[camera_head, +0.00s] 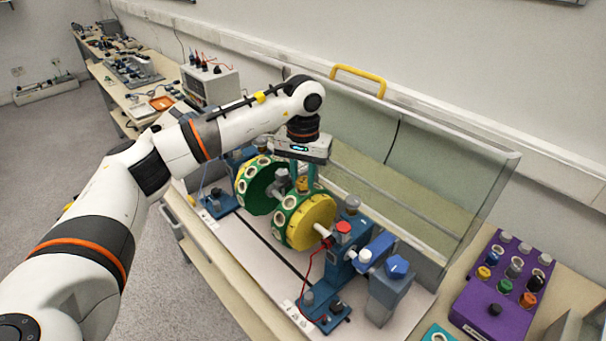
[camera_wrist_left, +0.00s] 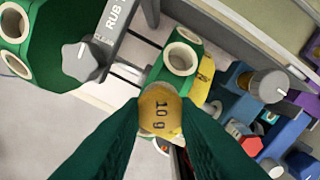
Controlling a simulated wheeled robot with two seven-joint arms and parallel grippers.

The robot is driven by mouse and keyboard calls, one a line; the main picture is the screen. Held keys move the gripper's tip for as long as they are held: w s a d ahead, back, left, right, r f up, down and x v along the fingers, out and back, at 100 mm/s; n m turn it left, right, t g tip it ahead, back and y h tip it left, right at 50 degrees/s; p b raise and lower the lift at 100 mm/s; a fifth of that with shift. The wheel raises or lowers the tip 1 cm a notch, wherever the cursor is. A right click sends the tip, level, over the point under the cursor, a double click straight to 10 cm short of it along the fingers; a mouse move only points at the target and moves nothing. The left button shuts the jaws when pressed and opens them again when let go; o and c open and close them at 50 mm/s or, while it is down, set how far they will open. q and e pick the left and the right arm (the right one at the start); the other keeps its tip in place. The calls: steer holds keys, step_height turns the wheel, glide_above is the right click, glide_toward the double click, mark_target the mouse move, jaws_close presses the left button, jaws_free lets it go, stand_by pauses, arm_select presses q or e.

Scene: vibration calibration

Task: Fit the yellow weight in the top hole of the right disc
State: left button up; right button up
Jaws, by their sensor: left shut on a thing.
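My left gripper (camera_head: 305,178) points down just above the right disc (camera_head: 316,222), which has a green rim with cream-ringed holes and a yellow face. In the left wrist view its green fingers are shut on the yellow weight (camera_wrist_left: 160,112), marked "10 g". The weight overlaps the rim of the right disc (camera_wrist_left: 184,56) in that view, close to a cream-ringed hole. I cannot tell whether it touches or enters a hole, because the fingers and weight hide what lies beneath. My right gripper is not in view.
The left disc (camera_head: 247,184) stands on the same shaft, near the gripper. Blue supports with a red knob (camera_head: 343,227) stand right of the discs. A clear guard (camera_head: 440,180) rises behind. A purple block (camera_head: 500,290) with several coloured weights lies at the right.

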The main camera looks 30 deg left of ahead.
arm_select(q)
steer(key=shift+f+b, duration=0.45)
steer(key=shift+f, duration=0.2)
steer(key=o, duration=1.1)
steer(key=shift+r, duration=0.15)
step_height(320, 180, up, 12)
steer(key=b, duration=0.2)
